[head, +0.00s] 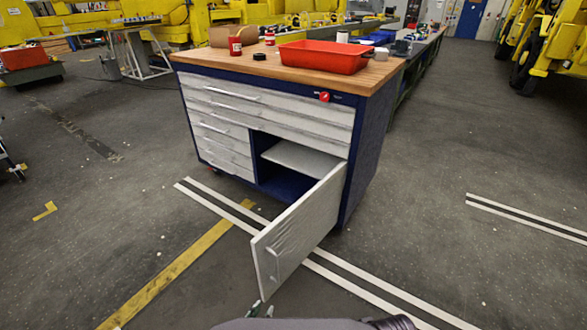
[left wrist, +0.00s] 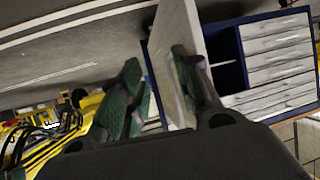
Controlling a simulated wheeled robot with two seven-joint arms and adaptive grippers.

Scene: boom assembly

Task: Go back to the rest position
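The blue tool cabinet (head: 368,150) has light grey drawers and a wooden top. Its lower right door (head: 300,235) stands swung open toward me, with a handle near its outer edge. My left gripper (head: 262,310) shows only as small green fingertips at the bottom edge, just below the door's outer corner. In the left wrist view my left gripper (left wrist: 160,88) has its green-padded fingers spread, with the door (left wrist: 172,45) seen beyond and partly between them. It grips nothing; whether a finger touches the door I cannot tell. My right gripper is not in view.
On the cabinet top are a red tray (head: 322,58), red cans (head: 235,46) and a black round piece (head: 259,56). An open compartment (head: 290,165) with a shelf lies behind the door. Yellow machines stand at the back.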

